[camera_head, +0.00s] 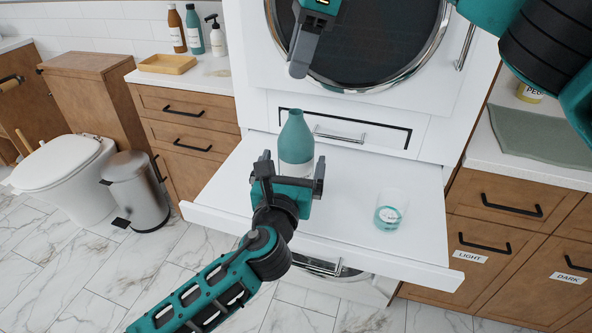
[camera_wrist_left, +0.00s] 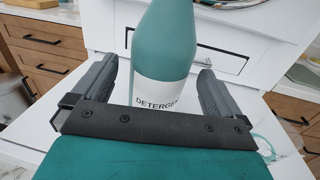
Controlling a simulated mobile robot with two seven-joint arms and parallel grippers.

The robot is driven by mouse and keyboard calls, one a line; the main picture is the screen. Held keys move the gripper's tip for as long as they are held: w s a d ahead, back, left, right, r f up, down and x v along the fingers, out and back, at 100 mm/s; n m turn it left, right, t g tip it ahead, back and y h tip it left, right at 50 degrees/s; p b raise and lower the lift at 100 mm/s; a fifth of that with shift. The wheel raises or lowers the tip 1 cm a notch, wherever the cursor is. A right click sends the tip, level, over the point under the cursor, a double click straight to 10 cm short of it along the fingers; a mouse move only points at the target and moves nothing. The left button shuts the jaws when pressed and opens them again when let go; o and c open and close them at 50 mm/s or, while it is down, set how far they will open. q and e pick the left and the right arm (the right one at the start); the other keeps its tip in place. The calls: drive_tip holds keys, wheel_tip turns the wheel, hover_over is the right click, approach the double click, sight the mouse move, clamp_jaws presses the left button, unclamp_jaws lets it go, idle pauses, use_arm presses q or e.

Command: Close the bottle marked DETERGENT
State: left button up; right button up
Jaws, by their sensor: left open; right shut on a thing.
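The teal bottle marked DETERGENT (camera_head: 296,137) stands upright on a white pull-out shelf (camera_head: 345,215). No cap shows on its narrow top in the head view. Its white label (camera_wrist_left: 158,94) shows in the left wrist view, partly hidden by my gripper. My left gripper (camera_head: 292,162) is open at the bottle's lower part, with one finger to each side and gaps between fingers and bottle in the left wrist view. My right gripper (camera_head: 300,58) is above the bottle, in front of the round door. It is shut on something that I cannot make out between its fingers.
A clear glass (camera_head: 391,211) with teal contents stands on the shelf to the right. A drawer handle (camera_head: 339,137) lies behind the bottle. Brown, teal and pump bottles (camera_head: 196,30) and a yellow tray (camera_head: 167,63) are on the left counter. The shelf's left part is clear.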

use_arm(q)
drive_tip(key=w, duration=0.3)
drive_tip(key=w+d, duration=0.1)
drive_tip(key=w, duration=0.1)
drive_tip(key=shift+w, duration=0.25)
drive_tip(key=shift+c, duration=0.4)
drive_tip(key=c, duration=1.3)
use_arm(e)
hover_over(296, 112)
drive_tip(key=shift+d+f, duration=0.15)
drive_tip(key=shift+f, duration=1.1)
drive_tip(key=shift+d+f, duration=0.15)
drive_tip(key=shift+f, duration=1.1)
drive_tip(key=shift+f, duration=0.9)
drive_tip(key=shift+f, duration=0.6)
